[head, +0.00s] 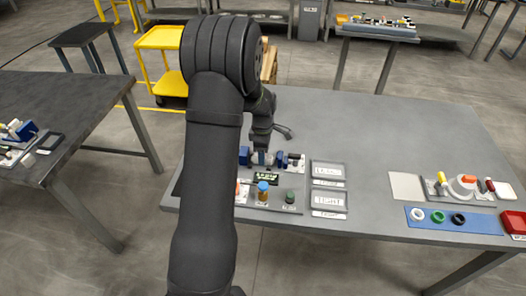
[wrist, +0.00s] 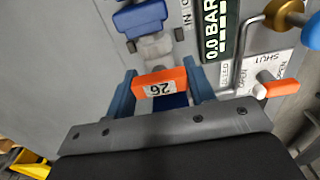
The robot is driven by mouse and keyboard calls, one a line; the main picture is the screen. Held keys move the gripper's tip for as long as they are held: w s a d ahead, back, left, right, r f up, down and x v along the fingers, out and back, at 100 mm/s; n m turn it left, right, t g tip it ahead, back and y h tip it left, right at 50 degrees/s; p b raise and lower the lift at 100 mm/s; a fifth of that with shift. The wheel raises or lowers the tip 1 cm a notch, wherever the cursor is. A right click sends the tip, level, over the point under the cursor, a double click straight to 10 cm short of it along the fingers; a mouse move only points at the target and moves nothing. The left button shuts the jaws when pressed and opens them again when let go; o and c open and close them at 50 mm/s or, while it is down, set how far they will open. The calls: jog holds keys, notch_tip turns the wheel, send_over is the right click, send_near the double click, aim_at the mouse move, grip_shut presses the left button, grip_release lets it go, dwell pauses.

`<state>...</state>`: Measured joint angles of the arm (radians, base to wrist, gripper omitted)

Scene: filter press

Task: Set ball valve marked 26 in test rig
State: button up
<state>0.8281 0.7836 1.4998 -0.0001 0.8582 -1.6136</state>
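The ball valve marked 26 shows its orange handle (wrist: 160,85) with a white "26" label, upside down in the wrist view. My gripper (wrist: 162,88) has one blue finger against each side of it, and it appears held. The rest of the valve is mostly hidden. The test rig is at the near edge of the table; its blue clamp block (wrist: 141,17) and a pale metal fitting are just beyond the handle. In the head view my gripper (head: 262,155) is low over the rig base (head: 274,205). I cannot tell whether the valve is seated.
The table's back is clear.

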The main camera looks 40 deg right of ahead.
jog(key=o, duration=0.4)
jog(key=shift+r, duration=0.15)
notch_tip(320, 180, up, 12)
dwell(0.3)
notch_tip(320, 180, down, 13)
jog(key=shift+r, duration=2.5)
